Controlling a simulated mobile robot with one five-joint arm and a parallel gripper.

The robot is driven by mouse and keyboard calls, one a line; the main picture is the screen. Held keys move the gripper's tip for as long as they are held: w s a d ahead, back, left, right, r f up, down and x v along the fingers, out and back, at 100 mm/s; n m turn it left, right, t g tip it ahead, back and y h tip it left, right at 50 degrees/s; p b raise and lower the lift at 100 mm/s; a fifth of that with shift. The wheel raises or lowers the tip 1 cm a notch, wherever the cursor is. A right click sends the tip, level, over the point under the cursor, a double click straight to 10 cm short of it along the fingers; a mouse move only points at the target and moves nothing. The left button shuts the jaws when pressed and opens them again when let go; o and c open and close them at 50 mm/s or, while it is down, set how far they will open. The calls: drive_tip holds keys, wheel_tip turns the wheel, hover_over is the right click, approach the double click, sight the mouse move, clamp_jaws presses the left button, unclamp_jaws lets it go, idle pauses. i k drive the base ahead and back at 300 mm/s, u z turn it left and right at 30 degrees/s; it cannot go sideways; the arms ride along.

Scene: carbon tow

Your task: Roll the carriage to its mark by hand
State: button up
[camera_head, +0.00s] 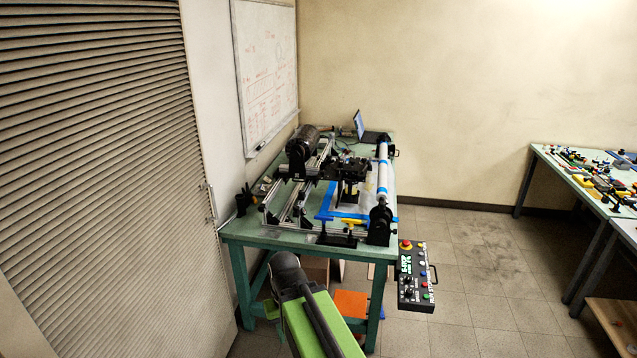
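A black carriage-like assembly (348,168) sits mid-bench among metal rails (298,198). To its right, a white tube with blue bands (382,183) runs between black end supports. Blue tape (326,208) shows on and around the frame below the carriage. I cannot tell which spot is the mark. My green arm with a dark rounded joint reaches up from the bottom edge, short of the bench front. No gripper fingers show, so the gripper's state is hidden. Nothing of mine is seen touching the carriage.
A shuttered wall is close left. Tiled floor (480,260) is open right, before a cluttered table (560,168).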

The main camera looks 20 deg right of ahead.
sight(297, 169)
drive_tip(key=z, duration=1.6)
drive_tip(key=i, duration=1.85)
drive_tip(key=u, duration=4)
drive_tip(key=i, duration=0.15)
drive_tip(key=z, duration=1.8)
drive_tip(key=k, duration=0.15)
drive_tip(key=u, duration=0.6)
drive_tip(key=i, duration=1.45)
drive_tip(key=u, duration=0.05)
